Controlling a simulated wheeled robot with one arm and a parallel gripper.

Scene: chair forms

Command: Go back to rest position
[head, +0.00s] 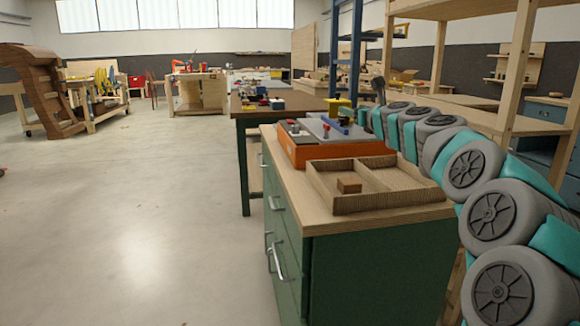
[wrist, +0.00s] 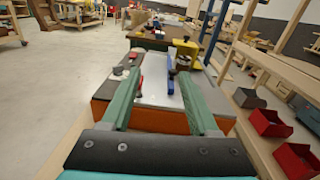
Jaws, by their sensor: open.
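My gripper (wrist: 160,72) is open, its two green fingers apart with nothing held between them in the wrist view. In the head view my arm reaches in from the right, and its end is over the back of the cabinet, where the fingers are too small to make out clearly. Beyond and below the fingers is an orange box with a grey top (head: 300,152). A blue bar (head: 335,125) and small red pieces lie on this top. The blue bar also shows between the fingers in the wrist view (wrist: 170,70).
A green cabinet with a wooden top (head: 390,215) bears the box and a two-part wooden tray (head: 395,203) with a small wood block (head: 349,185). A wooden shelf frame (head: 515,65) stands at right. Red bins (wrist: 270,123) show at right. The floor at left is open.

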